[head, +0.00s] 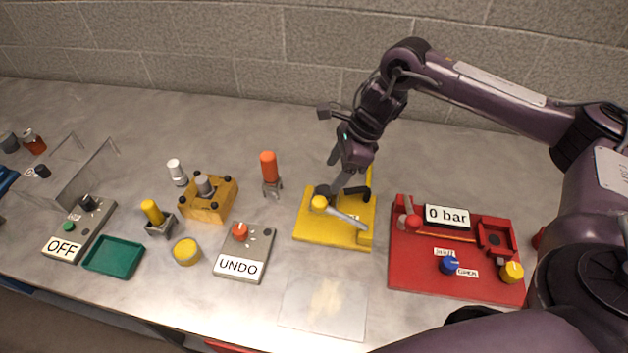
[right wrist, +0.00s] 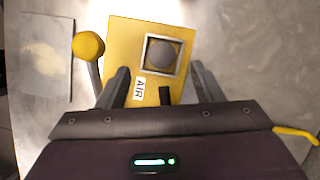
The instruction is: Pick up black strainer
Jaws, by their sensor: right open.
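My right gripper (head: 340,176) is open above the yellow base (head: 310,230) in the head view. In the right wrist view its two fingers (right wrist: 160,72) stand apart over the yellow base (right wrist: 120,40), with nothing held between them. A dark round piece (right wrist: 162,51) sits in a square-framed socket ahead of the fingertips; I cannot tell whether it is the black strainer. A small black cylinder (head: 42,171) stands by the clear panels at the far left.
A lever with a yellow knob (head: 319,203) rises from the yellow base; the knob is left of the fingers in the wrist view (right wrist: 88,45). A red panel (head: 410,270) is to the right. An orange-topped piece (head: 269,167) and the UNDO box (head: 258,245) are to the left.

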